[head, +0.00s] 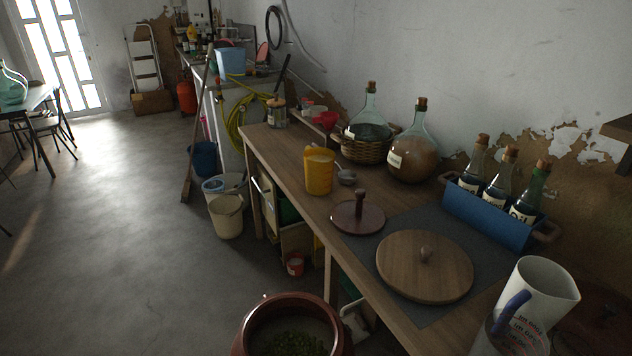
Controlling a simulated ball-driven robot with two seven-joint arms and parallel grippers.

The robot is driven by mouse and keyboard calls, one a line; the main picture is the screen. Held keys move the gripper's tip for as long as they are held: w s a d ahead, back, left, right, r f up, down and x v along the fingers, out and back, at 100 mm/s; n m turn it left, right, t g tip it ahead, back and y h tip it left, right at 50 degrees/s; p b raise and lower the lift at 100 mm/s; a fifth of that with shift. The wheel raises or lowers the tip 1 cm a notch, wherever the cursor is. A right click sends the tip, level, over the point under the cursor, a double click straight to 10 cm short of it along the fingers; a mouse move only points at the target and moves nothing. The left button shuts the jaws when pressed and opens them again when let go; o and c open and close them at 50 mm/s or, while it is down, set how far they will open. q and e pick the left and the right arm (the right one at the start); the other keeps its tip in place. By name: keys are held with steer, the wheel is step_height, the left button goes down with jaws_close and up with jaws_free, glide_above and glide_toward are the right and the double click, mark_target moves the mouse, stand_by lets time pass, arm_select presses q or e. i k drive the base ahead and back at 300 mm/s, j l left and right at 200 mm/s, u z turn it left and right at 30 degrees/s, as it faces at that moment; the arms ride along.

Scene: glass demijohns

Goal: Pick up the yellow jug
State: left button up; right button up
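The yellow jug (319,173) stands upright on the wooden table (284,157), near its front edge and left of the middle. No gripper touches it. A small metal bowl or cup (347,177) sits close to its right. Neither of my grippers shows in the head view.
Behind the jug are a demijohn in a basket (366,150) and a brown-filled demijohn (411,150). A dark lid (358,217), a round wooden lid (424,265), a blue bottle carrier (486,214) and a white jug (541,290) stand nearer. A large brown pot (243,335) is below.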

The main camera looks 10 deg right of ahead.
mark_target(319, 162)
steer(key=u, duration=1.15)
steer(key=i+j, duration=0.1)
steer(key=j, duration=0.3)
steer(key=i+j+u, duration=0.1)
steer(key=j, duration=0.3)
steer(key=i+j+u, duration=0.1)
steer(key=j, duration=0.3)
steer(key=i+j+z, duration=0.15)
steer(key=i, duration=0.25)
steer(key=i+j+z, duration=0.15)
steer(key=i, duration=0.2)
steer(key=i+j+z, duration=0.1)
steer(key=i, duration=0.3)
steer(key=i+z, duration=0.3)
steer(key=i, duration=0.3)
steer(key=i+z, duration=0.3)
steer(key=i, duration=0.35)
steer(key=i+j+z, duration=0.3)
steer(key=i, duration=0.25)
steer(key=i+z, duration=0.6)
steer(key=z, duration=0.15)
steer(key=i+z, duration=0.4)
steer(key=i+j+z, duration=0.2)
steer(key=z, duration=0.2)
